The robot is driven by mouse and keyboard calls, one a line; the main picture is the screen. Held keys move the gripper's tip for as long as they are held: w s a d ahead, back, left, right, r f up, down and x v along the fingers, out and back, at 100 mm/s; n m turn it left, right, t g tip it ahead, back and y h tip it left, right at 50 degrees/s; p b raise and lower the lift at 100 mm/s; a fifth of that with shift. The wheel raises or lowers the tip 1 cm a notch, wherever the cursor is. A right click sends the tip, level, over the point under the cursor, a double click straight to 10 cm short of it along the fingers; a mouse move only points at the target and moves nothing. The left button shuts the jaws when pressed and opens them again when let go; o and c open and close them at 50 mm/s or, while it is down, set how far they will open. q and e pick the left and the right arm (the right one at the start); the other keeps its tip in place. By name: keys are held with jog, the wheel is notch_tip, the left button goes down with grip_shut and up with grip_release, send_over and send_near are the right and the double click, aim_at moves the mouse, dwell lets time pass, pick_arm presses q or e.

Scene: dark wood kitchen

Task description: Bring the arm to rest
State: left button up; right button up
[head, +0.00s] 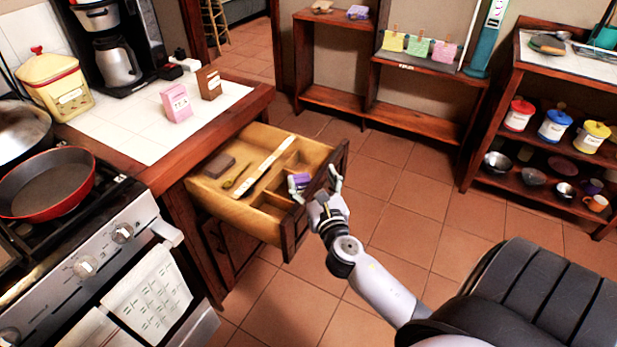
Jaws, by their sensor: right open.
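My right gripper (315,187) is at the front right edge of an open wooden drawer (232,208), with its fingers apart. A small purple object (300,181) shows beside the gripper's left finger, in a front compartment of the drawer; I cannot tell whether they touch. The right arm reaches in from the lower right. The drawer is pulled out from under the counter and also holds a long light wooden piece (264,165), a dark brown block (218,166) and a small spoon-like item (236,176). My left gripper is not in view.
A stove with a red pan (48,183) stands at the left. The tiled counter (125,128) holds a pink box (176,102), a brown box (209,82) and a coffee maker (115,50). Shelves (535,150) stand at the right. The tiled floor (430,215) between is clear.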

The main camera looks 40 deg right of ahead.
jog(key=s+a+f+m+g, duration=0.2)
jog(key=s+f+m+g, duration=0.3)
jog(key=m, duration=0.5)
jog(key=s+a+f+m+g, duration=0.2)
jog(key=s+f+m, duration=0.1)
jog(key=s+m, duration=0.5)
jog(key=s+a+f+m+g+y, duration=0.3)
jog(key=s+a+m+g+y, duration=0.35)
jog(key=s+a+m, duration=0.65)
notch_tip(320, 180, down, 25)
jog(key=s+n+g+p, duration=0.1)
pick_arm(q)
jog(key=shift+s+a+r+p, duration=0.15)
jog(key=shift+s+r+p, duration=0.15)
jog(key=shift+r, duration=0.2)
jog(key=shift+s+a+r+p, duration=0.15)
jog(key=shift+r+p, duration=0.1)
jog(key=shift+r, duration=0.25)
pick_arm(e)
jog(key=s+d+f+g, duration=0.1)
jog(key=s+d+f, duration=0.1)
jog(key=s+f, duration=1.3)
jog(key=shift+s+d+f+n, duration=0.15)
jog(key=shift+s+d+n, duration=0.2)
jog(key=shift+s, duration=0.65)
